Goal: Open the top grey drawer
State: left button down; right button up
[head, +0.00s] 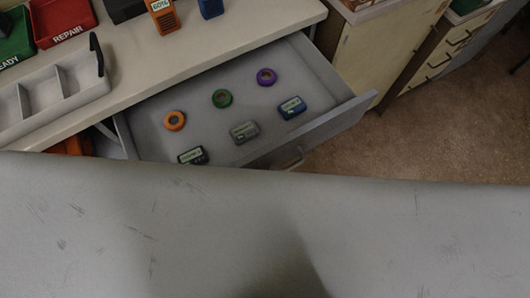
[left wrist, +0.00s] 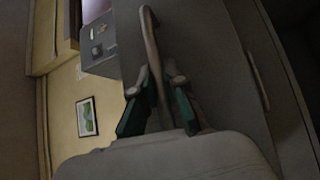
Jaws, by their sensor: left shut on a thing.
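The top grey drawer (head: 340,126) is pulled out from under the worktop, its inside in plain view in the head view. Its bar handle (head: 293,160) shows in part at the front, above the large grey surface that fills the lower picture. In the left wrist view the handle (left wrist: 149,30) runs down between the two green-padded fingers of my left gripper (left wrist: 156,88), which is shut on it. The left fingers are hidden in the head view. My right gripper is not in view.
The drawer holds orange (head: 175,121), green (head: 222,98) and purple (head: 266,77) rolls and several small labelled devices (head: 292,107). A grey divided tray (head: 52,98), red bin (head: 62,22) and orange radio (head: 163,17) stand on the worktop (head: 200,45). Open floor (head: 440,135) lies right.

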pick_arm(q)
jog(key=shift+s+d, duration=0.2)
jog(key=shift+s, duration=0.15)
jog(key=c, duration=1.2)
grip_release()
